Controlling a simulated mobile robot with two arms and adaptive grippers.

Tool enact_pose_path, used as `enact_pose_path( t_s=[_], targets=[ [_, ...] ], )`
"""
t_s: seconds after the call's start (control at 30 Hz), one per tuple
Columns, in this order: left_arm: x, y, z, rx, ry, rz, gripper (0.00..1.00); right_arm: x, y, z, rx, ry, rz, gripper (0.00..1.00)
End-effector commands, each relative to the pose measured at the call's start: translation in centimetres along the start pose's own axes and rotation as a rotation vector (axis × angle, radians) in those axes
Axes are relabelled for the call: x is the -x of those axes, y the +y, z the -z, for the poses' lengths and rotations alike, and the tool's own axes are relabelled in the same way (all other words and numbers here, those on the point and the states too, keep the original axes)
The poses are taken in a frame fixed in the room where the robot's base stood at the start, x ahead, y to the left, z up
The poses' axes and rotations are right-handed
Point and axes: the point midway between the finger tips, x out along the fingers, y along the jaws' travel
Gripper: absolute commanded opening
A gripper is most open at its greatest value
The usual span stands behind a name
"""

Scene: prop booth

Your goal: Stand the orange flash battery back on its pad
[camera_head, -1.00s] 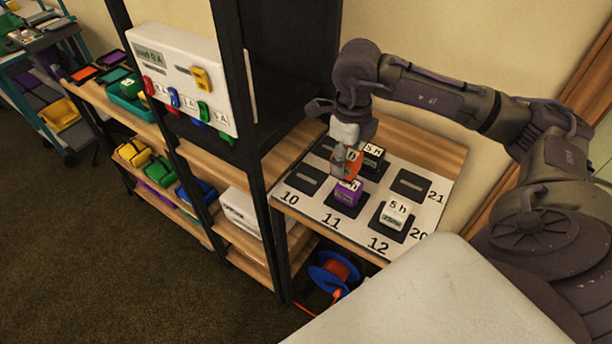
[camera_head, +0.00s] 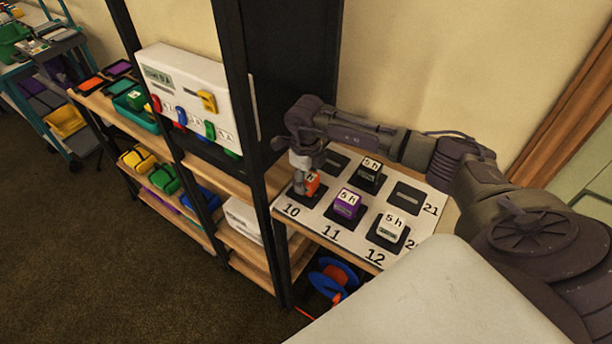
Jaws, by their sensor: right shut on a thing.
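The orange flash battery (camera_head: 313,185) is in my right gripper (camera_head: 306,184), at the left front of the numbered white board (camera_head: 322,222). It is over or on the dark pad (camera_head: 304,198) by number 10; I cannot tell whether it touches the pad. The gripper hides part of the battery. A purple battery (camera_head: 346,206) stands on the pad by 11, a white one (camera_head: 390,226) on the pad by 12, and a black one (camera_head: 369,176) on a back pad. My left gripper is not in view.
Empty pads show at the back left (camera_head: 335,162) and by number 21 (camera_head: 408,196). A black shelf post (camera_head: 245,130) stands close left of the board. A white panel with coloured plugs (camera_head: 195,98) is farther left. A cable reel (camera_head: 333,278) lies below.

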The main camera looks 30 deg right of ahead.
Motion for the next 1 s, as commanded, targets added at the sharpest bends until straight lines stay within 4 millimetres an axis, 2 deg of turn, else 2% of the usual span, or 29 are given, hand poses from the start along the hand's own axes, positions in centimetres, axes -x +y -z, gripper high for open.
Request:
enact_pose_path(
  t_s=[0.37,0.4,0.53,0.83,0.93,1.0],
  targets=[
    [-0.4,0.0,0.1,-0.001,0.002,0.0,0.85,-0.6,0.0,0.0,0.0,-0.002,0.001,0.0],
    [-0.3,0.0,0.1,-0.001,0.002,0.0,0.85,-0.5,0.0,0.0,0.0,-0.001,0.001,0.53],
    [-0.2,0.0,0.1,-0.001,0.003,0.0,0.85,-0.5,0.0,0.0,0.0,0.0,0.001,0.74],
    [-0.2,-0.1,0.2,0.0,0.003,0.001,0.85,-0.4,0.0,0.0,-0.001,-0.001,0.001,0.75],
    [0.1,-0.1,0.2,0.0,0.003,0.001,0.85,0.1,-0.1,0.0,0.0,-0.002,0.001,0.75],
    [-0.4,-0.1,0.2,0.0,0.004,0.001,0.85,0.8,-0.1,-0.1,0.0,-0.004,0.001,0.75]
  ],
)
